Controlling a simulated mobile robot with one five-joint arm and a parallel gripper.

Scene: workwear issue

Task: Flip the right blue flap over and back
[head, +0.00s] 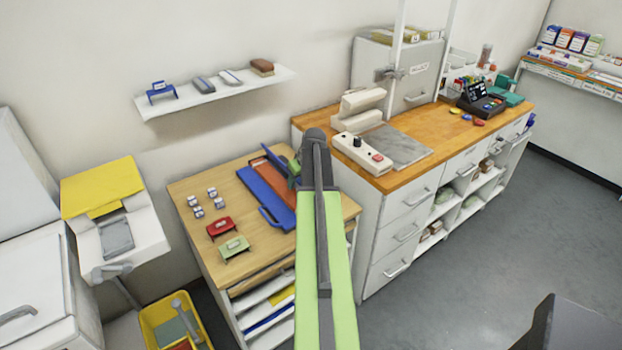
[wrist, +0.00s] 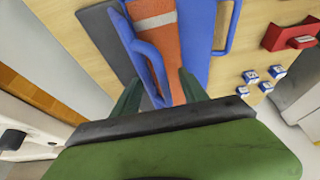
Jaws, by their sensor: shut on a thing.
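A blue two-flap piece lies on the light wooden table (head: 185,187). Its left flap (head: 262,190) lies flat, with a blue handle at its near end. An orange-brown strip (head: 272,178) shows in the middle. The right blue flap (head: 273,157) looks raised on edge; my arm hides much of it. In the wrist view this flap (wrist: 124,27) appears narrow, with its looped handle (wrist: 150,56) running down between my fingers. My gripper (wrist: 158,92), with green fingers, is shut on that handle; the exact contact is partly hidden. The orange strip (wrist: 163,40) is beside it.
Several small white-and-blue blocks (head: 198,202), a red holder (head: 221,228) and a green holder (head: 234,246) stand left on the table. A taller wooden counter (head: 430,165) with a cream machine rises at right. A white shelf (head: 215,92) hangs above.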

